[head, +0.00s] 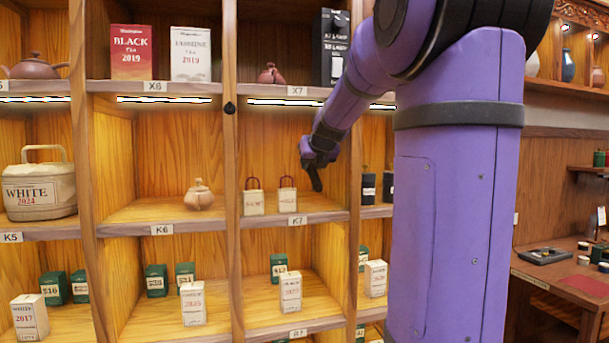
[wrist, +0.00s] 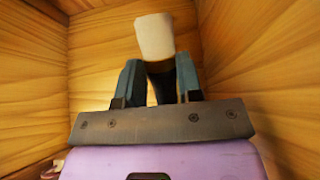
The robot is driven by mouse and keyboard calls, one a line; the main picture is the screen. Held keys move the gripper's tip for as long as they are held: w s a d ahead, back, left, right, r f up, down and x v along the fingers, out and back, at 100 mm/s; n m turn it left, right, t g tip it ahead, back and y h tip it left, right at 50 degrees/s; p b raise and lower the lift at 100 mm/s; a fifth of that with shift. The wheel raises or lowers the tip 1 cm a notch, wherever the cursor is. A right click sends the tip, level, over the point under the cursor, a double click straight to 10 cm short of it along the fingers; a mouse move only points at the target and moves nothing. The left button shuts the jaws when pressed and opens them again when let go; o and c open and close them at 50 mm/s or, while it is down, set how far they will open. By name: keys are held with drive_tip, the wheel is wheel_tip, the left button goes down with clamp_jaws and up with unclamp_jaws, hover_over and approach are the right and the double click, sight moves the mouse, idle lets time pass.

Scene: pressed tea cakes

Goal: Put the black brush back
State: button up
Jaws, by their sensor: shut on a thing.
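In the wrist view my gripper (wrist: 158,78) is shut on the black brush (wrist: 155,40). Its wide pale end sticks out beyond the fingers, and a dark part shows between them. In the head view my gripper (head: 317,168) points down at the right side of the compartment labelled K7, beside two small cream bags. The brush is too small and dark to tell from the fingers there. No holder for the brush can be made out.
Two cream bags (head: 271,200) with dark red handles stand on the K7 shelf, close left of my gripper. A clay teapot (head: 198,195) sits in K6. Black canisters (head: 369,188) stand to the right. A dark tray (head: 545,256) lies on the right-hand table.

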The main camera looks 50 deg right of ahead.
sight(310, 172)
drive_tip(key=shift+w+d, duration=0.3)
drive_tip(key=shift+w, duration=0.2)
drive_tip(key=shift+w+d+f, duration=0.1)
drive_tip(key=shift+w+f, duration=0.05)
drive_tip(key=shift+f, duration=0.75)
drive_tip(key=shift+w+d+f, duration=0.1)
drive_tip(key=shift+w+f, duration=0.05)
drive_tip(key=shift+f, duration=0.7)
drive_tip(key=shift+f, duration=0.1)
drive_tip(key=o, duration=0.9)
drive_tip(key=shift+o, duration=0.2)
drive_tip(key=v, duration=0.7)
drive_tip(key=shift+s+a+r, duration=0.15)
drive_tip(key=shift+s+r, duration=0.05)
drive_tip(key=shift+r, duration=0.05)
